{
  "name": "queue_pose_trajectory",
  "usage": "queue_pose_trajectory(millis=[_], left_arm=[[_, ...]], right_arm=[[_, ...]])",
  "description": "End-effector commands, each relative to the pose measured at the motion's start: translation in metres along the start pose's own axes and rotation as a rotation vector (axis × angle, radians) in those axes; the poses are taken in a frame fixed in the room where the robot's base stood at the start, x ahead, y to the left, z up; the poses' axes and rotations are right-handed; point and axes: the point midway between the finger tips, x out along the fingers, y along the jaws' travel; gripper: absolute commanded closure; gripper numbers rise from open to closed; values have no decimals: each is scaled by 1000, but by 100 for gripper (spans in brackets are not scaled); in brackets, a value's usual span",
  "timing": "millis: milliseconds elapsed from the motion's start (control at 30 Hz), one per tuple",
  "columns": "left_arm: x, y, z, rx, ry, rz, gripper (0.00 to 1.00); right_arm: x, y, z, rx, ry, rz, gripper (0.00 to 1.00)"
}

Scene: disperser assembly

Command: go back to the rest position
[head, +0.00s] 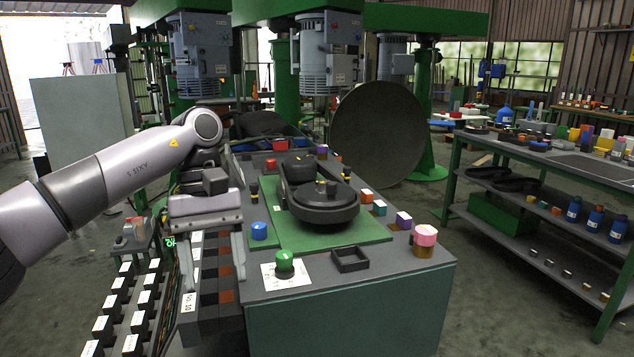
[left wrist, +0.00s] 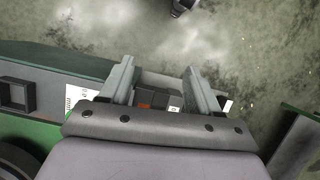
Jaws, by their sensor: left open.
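My left arm comes in from the left in the head view. My left gripper (head: 212,272) points down at the left edge of the workbench (head: 350,300), over the row of dark slots there. Its two fingers are spread apart with nothing between them. In the left wrist view the left gripper (left wrist: 160,70) is also open and empty, with dark and orange-brown slots and the floor beyond it. My right gripper is in neither view.
On the workbench are a green knob (head: 284,262) on a white card, a blue knob (head: 259,231), a black square frame (head: 350,259) and a dark disperser part (head: 325,204) on a green mat. A second table (head: 590,165) stands right, across open floor.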

Motion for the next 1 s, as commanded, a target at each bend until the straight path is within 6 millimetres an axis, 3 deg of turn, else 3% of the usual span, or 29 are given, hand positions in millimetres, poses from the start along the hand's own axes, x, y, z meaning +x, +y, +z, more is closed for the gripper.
queue_pose_trajectory(millis=[33,100,267,500,733,867,1000], left_arm=[[0,0,0,0,0,0,38],[28,21,6,-6,-74,67,38],[72,63,27,-58,-242,225,38],[118,124,78,-256,-641,481,38],[121,159,115,-571,-1137,660,38],[113,165,116,-785,-1442,710,38],[108,160,104,-1032,-1786,720,38]], right_arm=[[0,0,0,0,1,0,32],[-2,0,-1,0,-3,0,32],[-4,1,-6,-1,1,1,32],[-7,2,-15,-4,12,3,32],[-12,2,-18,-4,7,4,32],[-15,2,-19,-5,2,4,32],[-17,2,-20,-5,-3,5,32]])
